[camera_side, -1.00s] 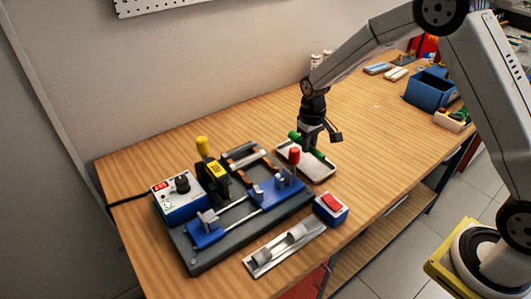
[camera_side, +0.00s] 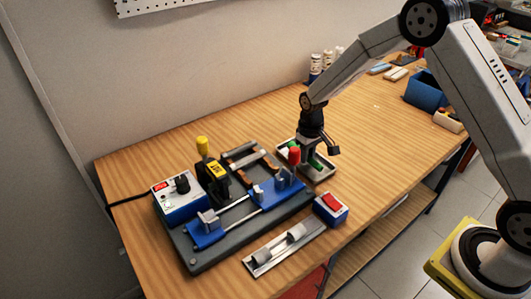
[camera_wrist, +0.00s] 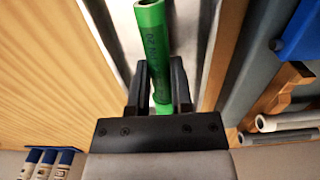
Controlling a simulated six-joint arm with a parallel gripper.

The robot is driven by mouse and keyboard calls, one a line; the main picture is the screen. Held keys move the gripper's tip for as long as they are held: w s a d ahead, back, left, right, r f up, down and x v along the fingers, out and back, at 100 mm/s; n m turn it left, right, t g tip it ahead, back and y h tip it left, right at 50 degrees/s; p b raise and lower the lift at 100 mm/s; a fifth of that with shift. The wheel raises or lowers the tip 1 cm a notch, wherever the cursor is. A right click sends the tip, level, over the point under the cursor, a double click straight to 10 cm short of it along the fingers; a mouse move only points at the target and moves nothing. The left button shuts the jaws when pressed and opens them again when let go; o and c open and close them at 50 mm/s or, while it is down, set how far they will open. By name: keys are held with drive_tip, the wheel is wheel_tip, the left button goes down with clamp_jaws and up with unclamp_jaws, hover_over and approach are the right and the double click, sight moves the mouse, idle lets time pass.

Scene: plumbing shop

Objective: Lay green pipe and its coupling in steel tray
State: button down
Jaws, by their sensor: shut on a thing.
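The green pipe (camera_side: 316,165) is between the fingers of my gripper (camera_side: 305,160), which is shut on it. It is low over the steel tray (camera_side: 324,177), within its rim in the side view. I cannot tell whether it touches the tray floor. In the wrist view the pipe (camera_wrist: 152,45) runs up between the two dark fingers (camera_wrist: 157,88), with faint print on its side and an open far end. The coupling cannot be told apart from the pipe. A red knob hides part of the tray and pipe in the side view.
A red-switch box (camera_side: 331,208) and a metal holder (camera_side: 284,250) lie in front. A blue bin (camera_side: 425,92) is at back right. The table right of the tray is clear.

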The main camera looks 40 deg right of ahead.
drive_tip(key=shift+c, duration=2.2)
unclamp_jaws()
drive_tip(key=shift+r, duration=0.15)
drive_tip(key=shift+w+r, duration=0.1)
drive_tip(key=shift+r, duration=3.65)
